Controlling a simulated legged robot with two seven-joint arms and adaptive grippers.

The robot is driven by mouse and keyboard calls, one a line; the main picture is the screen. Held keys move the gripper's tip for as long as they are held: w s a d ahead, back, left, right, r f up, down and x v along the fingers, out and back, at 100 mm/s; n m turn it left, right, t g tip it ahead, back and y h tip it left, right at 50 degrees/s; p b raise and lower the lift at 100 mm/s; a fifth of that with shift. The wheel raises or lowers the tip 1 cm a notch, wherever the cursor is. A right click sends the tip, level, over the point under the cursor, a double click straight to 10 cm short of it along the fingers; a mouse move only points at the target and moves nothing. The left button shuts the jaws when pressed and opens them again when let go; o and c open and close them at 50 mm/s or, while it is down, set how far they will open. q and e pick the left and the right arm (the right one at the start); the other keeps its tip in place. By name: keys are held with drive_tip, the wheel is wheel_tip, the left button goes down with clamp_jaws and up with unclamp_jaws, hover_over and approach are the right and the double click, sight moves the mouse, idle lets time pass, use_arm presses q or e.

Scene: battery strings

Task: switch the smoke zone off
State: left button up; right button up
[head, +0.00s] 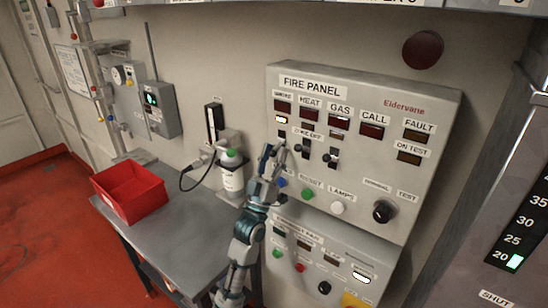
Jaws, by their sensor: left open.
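The grey fire panel (440,110) is on the wall, with columns labelled smoke, heat, gas and call. Under the smoke label (284,95) is a dark red lamp (283,107), and below it a small lit whitish lamp (281,119). The zone-off row has dark toggles under heat (301,148) and gas (331,156). My left gripper (272,152) is open at the left end of this row and covers most of the smoke toggle's place. The toggle's position is hidden, and I cannot tell whether the fingers touch it. My right gripper is not in view.
Below the row are a blue button (281,182), a green button (307,194), a white button (337,208) and a black knob (383,211). A second panel (345,250) is beneath. A grey table (190,225) with a red bin (130,190) stands left.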

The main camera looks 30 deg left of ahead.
use_arm(q)
drive_tip(key=shift+s+f, duration=0.2)
drive_tip(key=v, duration=1.1)
drive_tip(key=shift+f, duration=0.25)
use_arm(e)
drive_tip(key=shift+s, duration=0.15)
